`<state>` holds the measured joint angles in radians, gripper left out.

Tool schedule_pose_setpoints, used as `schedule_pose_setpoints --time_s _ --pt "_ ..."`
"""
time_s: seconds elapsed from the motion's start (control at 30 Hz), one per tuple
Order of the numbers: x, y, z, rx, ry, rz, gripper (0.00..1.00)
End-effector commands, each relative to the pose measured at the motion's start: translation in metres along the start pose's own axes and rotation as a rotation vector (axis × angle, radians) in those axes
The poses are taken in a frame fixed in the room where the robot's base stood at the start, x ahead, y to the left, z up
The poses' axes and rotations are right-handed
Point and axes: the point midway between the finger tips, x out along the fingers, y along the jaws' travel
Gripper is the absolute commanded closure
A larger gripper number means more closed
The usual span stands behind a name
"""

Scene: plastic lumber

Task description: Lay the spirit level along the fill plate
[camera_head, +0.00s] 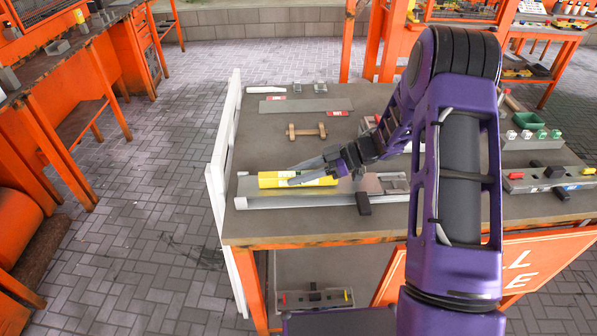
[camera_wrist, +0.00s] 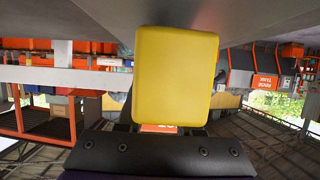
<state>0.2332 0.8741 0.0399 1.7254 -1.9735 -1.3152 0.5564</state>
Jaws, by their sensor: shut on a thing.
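The yellow spirit level (camera_head: 268,180) is near the front left of the workbench, roughly parallel to the front edge. My gripper (camera_head: 308,177) is shut on it, reaching in from the right with a grey finger across its near side. In the wrist view the level's yellow end (camera_wrist: 175,75) fills the middle. What I take for the fill plate is the grey plate (camera_head: 246,188), running left to right under and beyond the level. The level hides part of it. I cannot tell whether the level touches the plate or hangs just above it.
A pale rail (camera_head: 285,202) runs along the plate's near side, with a dark block (camera_head: 363,203) at its right. A wooden dumbbell-shaped piece (camera_head: 307,131) and a flat grey strip (camera_head: 305,105) lie farther back. A white board (camera_head: 225,150) edges the bench's left side.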

Motion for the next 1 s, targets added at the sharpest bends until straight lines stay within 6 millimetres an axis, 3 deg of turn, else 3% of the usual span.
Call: schedule_pose_setpoints --time_s 0.8,0.83,1.0 --pt "0.0017 0.0001 0.0040 0.000 -0.001 0.000 1.00" --pt "0.0017 0.0001 0.0042 0.000 -0.002 0.000 0.60" --pt "0.0017 0.0000 0.0040 0.000 -0.001 0.000 0.30"
